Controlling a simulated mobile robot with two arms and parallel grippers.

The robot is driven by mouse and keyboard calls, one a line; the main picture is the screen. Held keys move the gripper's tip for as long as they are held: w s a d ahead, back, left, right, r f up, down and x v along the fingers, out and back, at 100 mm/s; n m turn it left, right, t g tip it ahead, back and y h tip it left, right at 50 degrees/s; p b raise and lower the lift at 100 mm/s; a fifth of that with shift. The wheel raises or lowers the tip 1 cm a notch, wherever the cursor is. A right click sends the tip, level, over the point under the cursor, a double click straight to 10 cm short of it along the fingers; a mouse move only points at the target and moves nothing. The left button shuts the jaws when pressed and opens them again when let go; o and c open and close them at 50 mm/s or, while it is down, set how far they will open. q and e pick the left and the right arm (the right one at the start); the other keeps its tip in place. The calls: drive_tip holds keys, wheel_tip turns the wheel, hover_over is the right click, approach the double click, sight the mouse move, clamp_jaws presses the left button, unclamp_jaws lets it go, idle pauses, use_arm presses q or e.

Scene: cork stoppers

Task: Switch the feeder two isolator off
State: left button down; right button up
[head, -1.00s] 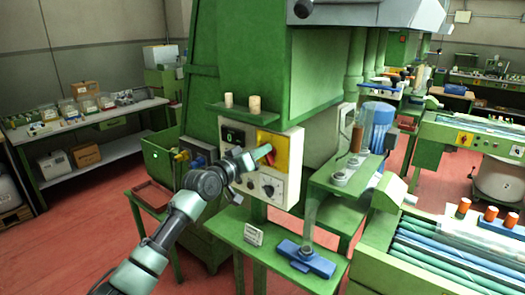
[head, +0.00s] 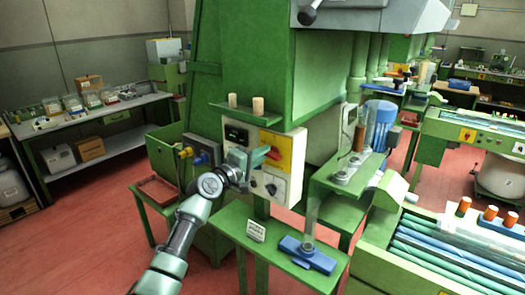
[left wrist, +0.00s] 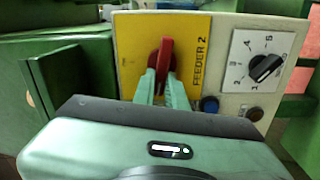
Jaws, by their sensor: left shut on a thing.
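The feeder two isolator is a red handle (left wrist: 164,58) on a yellow plate (left wrist: 135,40) lettered FEEDER 2. In the left wrist view the lettering runs up the plate, and the handle points upward, along the lettering. In the head view the handle (head: 273,154) shows in front of the yellow plate (head: 283,143). My left gripper (left wrist: 163,85) is shut on the handle, with one pale green finger on each side of its lower part. The left gripper also shows in the head view (head: 262,157). My right gripper is out of view.
Two corks stand on the shelf (head: 244,115) above. A small green table (head: 232,224) with a blue stand (head: 307,254) is below.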

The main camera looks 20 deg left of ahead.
use_arm(q)
drive_tip(key=shift+f+n, duration=0.15)
drive_tip(key=shift+n, duration=0.65)
drive_tip(key=shift+p, duration=0.3)
drive_tip(key=c, duration=1.4)
unclamp_jaws()
drive_tip(key=shift+a, duration=0.1)
drive_tip(key=shift+c, duration=0.2)
drive_tip(key=b+v, duration=0.2)
drive_tip(key=v, duration=0.5)
drive_tip(key=shift+s+a, duration=0.15)
drive_tip(key=shift+s, duration=0.2)
